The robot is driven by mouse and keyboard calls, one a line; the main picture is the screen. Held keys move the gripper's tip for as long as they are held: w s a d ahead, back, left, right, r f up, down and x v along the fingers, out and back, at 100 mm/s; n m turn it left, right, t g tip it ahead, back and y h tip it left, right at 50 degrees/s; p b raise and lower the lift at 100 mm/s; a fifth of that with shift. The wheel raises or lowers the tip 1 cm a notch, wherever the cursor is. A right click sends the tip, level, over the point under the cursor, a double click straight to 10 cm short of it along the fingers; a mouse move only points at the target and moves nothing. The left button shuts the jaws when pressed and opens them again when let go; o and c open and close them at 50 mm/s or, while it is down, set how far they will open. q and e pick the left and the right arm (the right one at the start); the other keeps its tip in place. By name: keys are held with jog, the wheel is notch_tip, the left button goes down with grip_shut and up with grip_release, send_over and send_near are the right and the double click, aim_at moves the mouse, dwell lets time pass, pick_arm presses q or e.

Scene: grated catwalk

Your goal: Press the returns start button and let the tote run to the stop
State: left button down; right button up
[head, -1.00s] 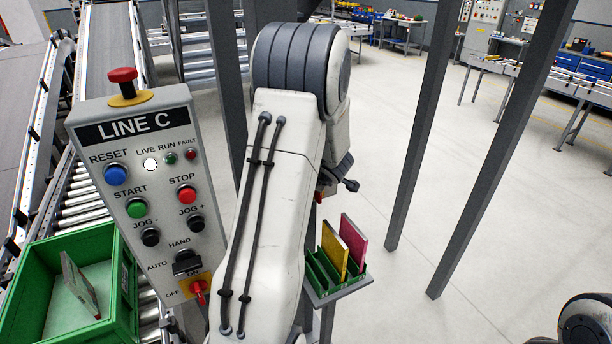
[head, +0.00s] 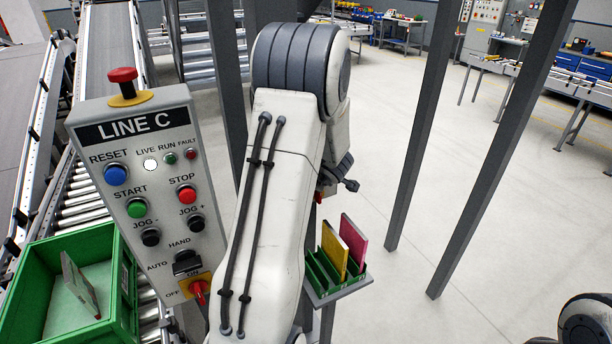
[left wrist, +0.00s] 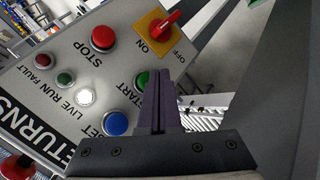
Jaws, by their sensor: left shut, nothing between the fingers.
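In the left wrist view a grey panel marked RETURNS (left wrist: 62,75) shows turned around, with a green start button (left wrist: 142,79), a red stop button (left wrist: 103,38) and a blue reset button (left wrist: 116,123). Its white live lamp (left wrist: 85,97) is lit. My left gripper (left wrist: 157,74) is shut and empty, its fingertips in front of the panel and overlapping the start button's edge. I cannot tell whether they touch it. In the head view a green tote (head: 117,300) holding a thin grey item sits on rollers at lower left. My right gripper is out of view.
A second panel marked LINE C (head: 140,190), with a red mushroom button (head: 122,76) on top, stands left of my arm. A small green rack (head: 322,272) holds a yellow and a pink item. Dark posts (head: 420,120) stand at right, with open floor around them.

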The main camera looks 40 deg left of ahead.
pick_arm(q)
jog(key=shift+a, duration=0.1)
jog(key=shift+w+a, duration=0.15)
jog(key=shift+a, duration=0.15)
jog(key=shift+w+a+p, duration=0.35)
jog(key=shift+a+p, duration=0.05)
jog(key=shift+a, duration=0.35)
dwell(0.9)
jog(key=shift+d, duration=0.15)
dwell(0.3)
jog(key=shift+s+d, duration=0.25)
jog(key=shift+d, duration=0.25)
jog(key=shift+s+d, duration=0.25)
jog(key=shift+d, duration=0.25)
